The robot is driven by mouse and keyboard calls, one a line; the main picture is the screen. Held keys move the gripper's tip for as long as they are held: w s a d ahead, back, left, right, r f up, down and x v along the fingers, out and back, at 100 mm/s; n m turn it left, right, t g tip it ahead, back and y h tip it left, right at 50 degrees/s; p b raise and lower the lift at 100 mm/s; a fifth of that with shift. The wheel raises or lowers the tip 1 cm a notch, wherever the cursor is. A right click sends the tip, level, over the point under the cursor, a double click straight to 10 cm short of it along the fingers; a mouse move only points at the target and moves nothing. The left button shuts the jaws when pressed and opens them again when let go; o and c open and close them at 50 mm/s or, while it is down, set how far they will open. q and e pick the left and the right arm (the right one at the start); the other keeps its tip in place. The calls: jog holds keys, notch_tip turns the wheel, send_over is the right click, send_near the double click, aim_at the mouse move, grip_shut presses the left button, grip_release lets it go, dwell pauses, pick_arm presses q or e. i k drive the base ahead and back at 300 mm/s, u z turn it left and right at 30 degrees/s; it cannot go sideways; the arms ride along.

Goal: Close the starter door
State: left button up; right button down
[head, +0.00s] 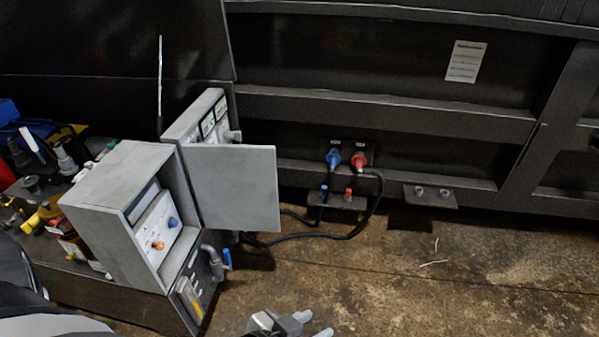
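The starter box (115,205) is a grey cabinet at the left, its front facing right. My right gripper is not in view.
A second grey box with gauges (207,122) stands behind the door. A pipe with a blue-handled valve (227,258) juts out below the starter box. Black hoses (345,236) run to the dark compactor wall. Brown floor (400,285) is open at the right.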

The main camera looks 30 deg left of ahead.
aim_at(235, 186)
jog(key=u, duration=0.8)
jog(key=i, duration=0.9)
jog(key=u, duration=1.05)
